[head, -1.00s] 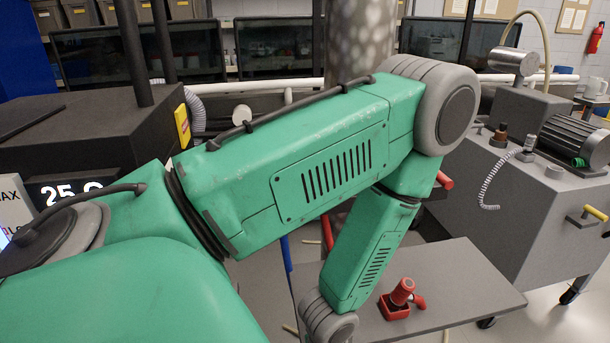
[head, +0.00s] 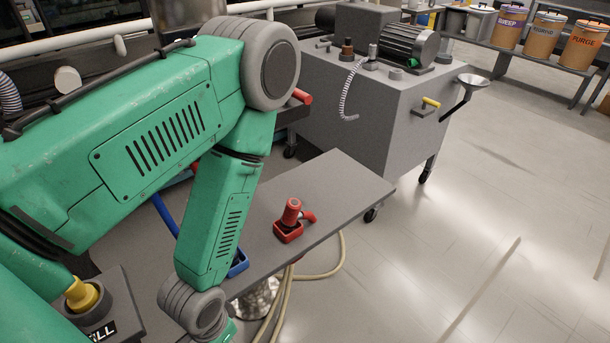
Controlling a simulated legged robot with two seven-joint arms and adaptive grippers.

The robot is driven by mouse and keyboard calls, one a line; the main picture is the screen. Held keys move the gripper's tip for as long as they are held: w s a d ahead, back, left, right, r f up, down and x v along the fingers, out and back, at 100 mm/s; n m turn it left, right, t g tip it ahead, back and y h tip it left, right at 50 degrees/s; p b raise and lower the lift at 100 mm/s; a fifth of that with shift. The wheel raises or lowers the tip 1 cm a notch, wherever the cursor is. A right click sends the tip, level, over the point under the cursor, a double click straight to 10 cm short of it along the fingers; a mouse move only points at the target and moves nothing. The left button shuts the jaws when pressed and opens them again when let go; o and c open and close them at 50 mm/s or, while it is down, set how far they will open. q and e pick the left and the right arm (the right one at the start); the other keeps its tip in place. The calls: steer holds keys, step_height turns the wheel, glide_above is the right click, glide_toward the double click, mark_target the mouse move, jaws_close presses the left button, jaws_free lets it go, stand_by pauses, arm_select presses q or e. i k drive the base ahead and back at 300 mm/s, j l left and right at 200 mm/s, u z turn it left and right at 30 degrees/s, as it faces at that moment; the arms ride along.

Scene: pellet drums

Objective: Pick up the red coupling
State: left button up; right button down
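The red coupling (head: 291,211) stands upright in a small red square holder (head: 289,236) on the grey bench top (head: 335,185). A short red curved part sticks out on its right side. Nothing touches the coupling. A large green arm comes in from the left and passes just left of the coupling; its lower end runs out of the bottom of the head view. Neither of my grippers shows.
A blue holder (head: 238,264) sits on the bench, partly hidden by the green arm. A yellow fitting (head: 81,294) stands at the lower left. A grey wheeled machine (head: 385,110) stands behind. A beige hose (head: 335,268) hangs below the bench. Open floor lies right.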

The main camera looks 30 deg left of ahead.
mark_target(292, 214)
steer(key=i+l+u, duration=0.6)
steer(key=l+u, duration=0.2)
steer(key=i+l+u, duration=0.2)
steer(key=l+u, duration=0.15)
steer(key=i+l, duration=0.05)
steer(key=l, duration=0.05)
